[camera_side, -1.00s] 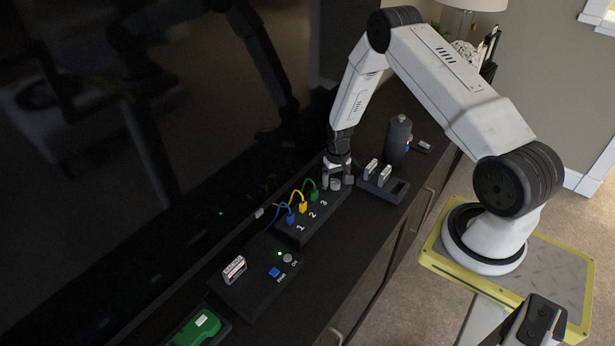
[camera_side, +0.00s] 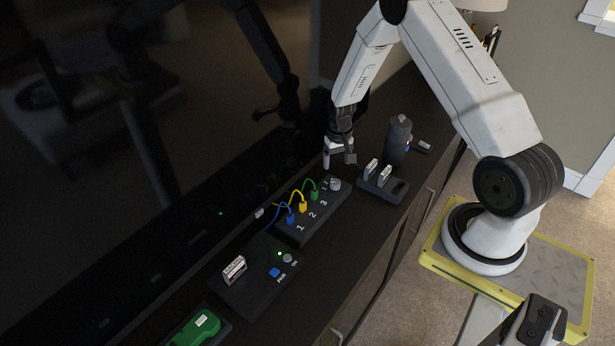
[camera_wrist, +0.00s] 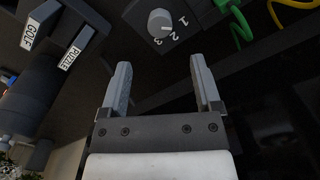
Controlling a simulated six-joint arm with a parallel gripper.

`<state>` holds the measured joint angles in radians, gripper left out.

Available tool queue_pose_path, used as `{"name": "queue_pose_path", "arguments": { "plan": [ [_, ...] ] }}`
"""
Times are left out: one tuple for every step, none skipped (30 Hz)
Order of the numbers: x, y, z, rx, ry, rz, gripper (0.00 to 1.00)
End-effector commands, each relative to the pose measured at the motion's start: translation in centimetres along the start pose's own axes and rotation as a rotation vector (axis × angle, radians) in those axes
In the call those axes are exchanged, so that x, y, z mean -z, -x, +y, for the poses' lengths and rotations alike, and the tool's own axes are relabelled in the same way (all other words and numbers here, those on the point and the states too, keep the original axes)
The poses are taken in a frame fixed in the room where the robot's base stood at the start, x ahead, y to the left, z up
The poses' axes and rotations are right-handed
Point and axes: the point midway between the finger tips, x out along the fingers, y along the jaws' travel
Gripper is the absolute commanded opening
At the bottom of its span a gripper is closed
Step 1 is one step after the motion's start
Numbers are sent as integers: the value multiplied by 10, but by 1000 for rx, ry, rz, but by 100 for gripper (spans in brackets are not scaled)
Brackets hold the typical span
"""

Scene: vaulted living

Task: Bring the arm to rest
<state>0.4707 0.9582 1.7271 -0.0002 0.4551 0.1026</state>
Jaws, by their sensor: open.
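My gripper (camera_side: 340,158) is open and empty, held above the dark cabinet top just behind the round selector knob (camera_side: 335,184). In the wrist view my two fingers (camera_wrist: 161,85) stand apart with nothing between them. The knob (camera_wrist: 160,22) shows there just beyond the fingertips, apart from them, with the numbers 1, 2 and 3 beside it. The switch box (camera_side: 291,235) under the knob carries blue, yellow and green plugs with cables.
A rack (camera_side: 396,192) with two labelled cartridges stands right of my gripper, with a dark cylinder (camera_side: 398,140) behind it. A console (camera_side: 247,291) holding a cartridge and a green device (camera_side: 196,328) are nearer the front. The large dark screen (camera_side: 130,180) runs along the left.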

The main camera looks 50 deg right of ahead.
Motion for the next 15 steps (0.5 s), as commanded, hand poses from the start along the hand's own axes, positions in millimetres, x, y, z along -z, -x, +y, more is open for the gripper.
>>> {"name": "queue_pose_path", "arguments": {
  "plan": [
    [0, 0, 0, 0, 0, 0, 81],
    [0, 0, 0, 0, 0, 0, 81],
    [0, 0, 0, 0, 0, 0, 81],
    [0, 0, 0, 0, 0, 0, 81],
    [0, 0, 0, 0, 0, 0, 81],
    [0, 0, 0, 0, 1, 0, 81],
    [0, 1, -1, 0, 3, 1, 81],
    [-1, 2, -2, 0, 5, 2, 81],
    [-1, 4, -3, 0, 9, 3, 81],
    [-2, 6, -5, 1, 13, 5, 81],
    [-3, 8, -6, 1, 17, 6, 81],
    [-4, 12, -9, 1, 25, 11, 81],
    [-5, 16, -11, 2, 32, 14, 81],
    [-7, 20, -14, 2, 40, 17, 81],
    [-10, 26, -18, 3, 52, 22, 81]
  ]
}}
